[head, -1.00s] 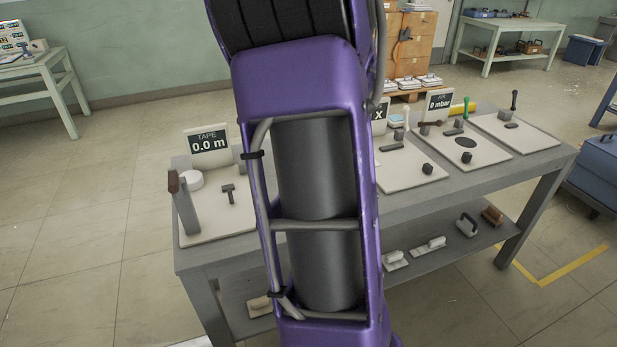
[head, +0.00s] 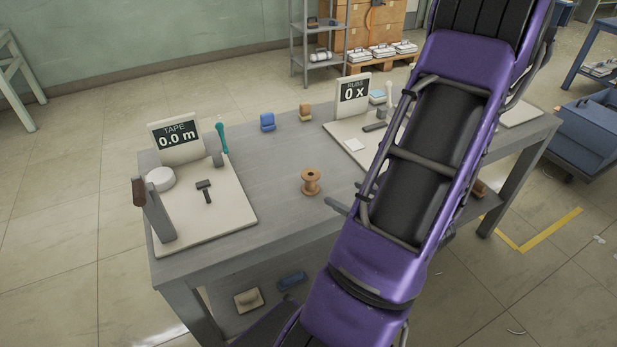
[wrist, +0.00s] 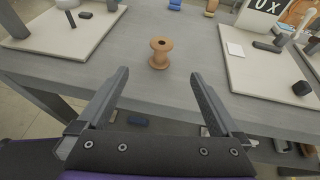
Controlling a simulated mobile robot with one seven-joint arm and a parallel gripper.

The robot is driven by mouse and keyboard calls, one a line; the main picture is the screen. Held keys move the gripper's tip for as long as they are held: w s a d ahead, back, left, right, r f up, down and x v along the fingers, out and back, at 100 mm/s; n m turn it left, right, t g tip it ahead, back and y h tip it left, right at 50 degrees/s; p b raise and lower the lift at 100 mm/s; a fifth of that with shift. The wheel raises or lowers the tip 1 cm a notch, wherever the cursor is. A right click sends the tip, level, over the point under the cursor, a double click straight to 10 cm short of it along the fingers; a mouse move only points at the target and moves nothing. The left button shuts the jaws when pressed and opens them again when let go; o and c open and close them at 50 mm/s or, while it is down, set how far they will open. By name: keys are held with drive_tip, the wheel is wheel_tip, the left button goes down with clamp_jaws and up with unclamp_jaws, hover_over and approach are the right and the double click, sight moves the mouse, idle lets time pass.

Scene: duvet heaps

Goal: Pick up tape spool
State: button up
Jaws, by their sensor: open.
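A brown wooden spool (head: 311,182) stands upright on the grey table between two pale boards. It also shows in the wrist view (wrist: 160,53), ahead of my gripper and roughly centred between the fingers. A white tape roll (head: 160,179) sits on the left board beside a grey post with a brown top, near the sign reading "TAPE 0.0 m". My gripper (wrist: 161,85) is open and empty, with its fingers apart near the table's front edge and short of the wooden spool.
A blue block (head: 267,122) and a small brown item (head: 305,113) stand at the table's back edge. The left board (head: 225,205) holds a black T-shaped piece and a teal-handled tool. The right board (head: 345,132) carries a "0 x" sign. Bare tabletop surrounds the spool.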

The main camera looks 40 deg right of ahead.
sight(314, 177)
drive_tip(key=shift+m, duration=0.3)
drive_tip(key=x, duration=1.1)
drive_tip(key=shift+w+d+f, duration=0.2)
drive_tip(key=shift+w+d, duration=0.1)
drive_tip(key=shift+d, duration=0.05)
drive_tip(key=shift+x, duration=2.75)
drive_tip(key=shift+a+r, duration=0.15)
drive_tip(key=shift+c, duration=0.3)
drive_tip(key=c, duration=1.4)
drive_tip(key=shift+o, duration=0.2)
drive_tip(key=shift+r, duration=0.1)
